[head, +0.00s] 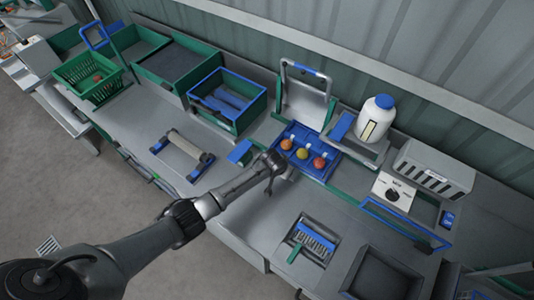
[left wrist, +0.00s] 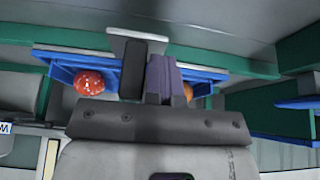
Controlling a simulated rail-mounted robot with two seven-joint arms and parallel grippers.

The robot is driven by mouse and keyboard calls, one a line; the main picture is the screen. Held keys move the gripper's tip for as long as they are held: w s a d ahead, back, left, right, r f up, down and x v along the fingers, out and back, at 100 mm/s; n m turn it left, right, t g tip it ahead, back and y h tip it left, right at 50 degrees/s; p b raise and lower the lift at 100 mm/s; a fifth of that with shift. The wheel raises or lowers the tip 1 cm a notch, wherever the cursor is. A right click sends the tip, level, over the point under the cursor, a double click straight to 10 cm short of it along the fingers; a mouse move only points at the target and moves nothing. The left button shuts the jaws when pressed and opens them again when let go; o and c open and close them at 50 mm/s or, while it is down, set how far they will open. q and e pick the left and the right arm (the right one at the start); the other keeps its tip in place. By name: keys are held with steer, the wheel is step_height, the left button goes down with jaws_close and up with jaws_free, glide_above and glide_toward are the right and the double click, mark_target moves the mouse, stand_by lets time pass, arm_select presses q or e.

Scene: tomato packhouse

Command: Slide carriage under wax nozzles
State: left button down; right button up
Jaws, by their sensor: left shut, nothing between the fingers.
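The carriage, a blue tray (head: 318,174) holding a few tomatoes, sits in the middle of the bench in the head view. Its tomatoes look orange-red, yellow-green and red. The blue tray wall also shows in the left wrist view (left wrist: 215,72), with a red tomato (left wrist: 88,82) at left and an orange one partly hidden behind the fingers. My left gripper (head: 270,188) is beside the carriage's left front edge; its shut, empty fingers (left wrist: 147,75) overlap the tray in the wrist view. I cannot tell whether they touch it. A grey slotted box (head: 435,168) stands right of the carriage; nozzles are not discernible.
A white dial panel (head: 392,192) and a blue-framed opening (head: 405,222) lie to the right. A white bottle (head: 377,120) stands behind. A brush (head: 313,240) lies at the front. A blue-rimmed bin (head: 228,100) and a roller frame (head: 183,155) are at left.

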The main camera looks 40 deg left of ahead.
arm_select(q)
steer(key=shift+d+p, duration=0.6)
steer(key=shift+d, duration=5.55)
